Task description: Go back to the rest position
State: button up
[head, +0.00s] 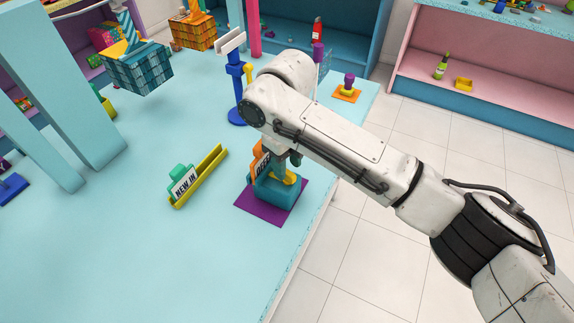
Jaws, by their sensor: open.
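My white arm reaches in from the lower right and bends at a joint over the light blue table (150,230). My gripper (291,159) is mostly hidden behind the forearm; only a small dark part shows below it. It is open, above a teal box (274,194) on a purple mat (262,212). A yellow piece (289,178) shows at the box, and an orange sign (260,162) with partly hidden lettering stands at its left. I cannot tell whether the gripper touches any of them.
A yellow tray with a green "NEW IN" sign (185,183) stands left of the mat. A blue stand (237,95) rises behind my arm. A teal basket (138,70) is at the upper left. The table edge and tiled floor (350,260) lie right.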

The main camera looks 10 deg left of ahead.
notch_tip(320, 180, up, 4)
jog(key=shift+f+p, duration=0.25)
jog(key=shift+p, duration=0.65)
jog(key=shift+f, duration=0.1)
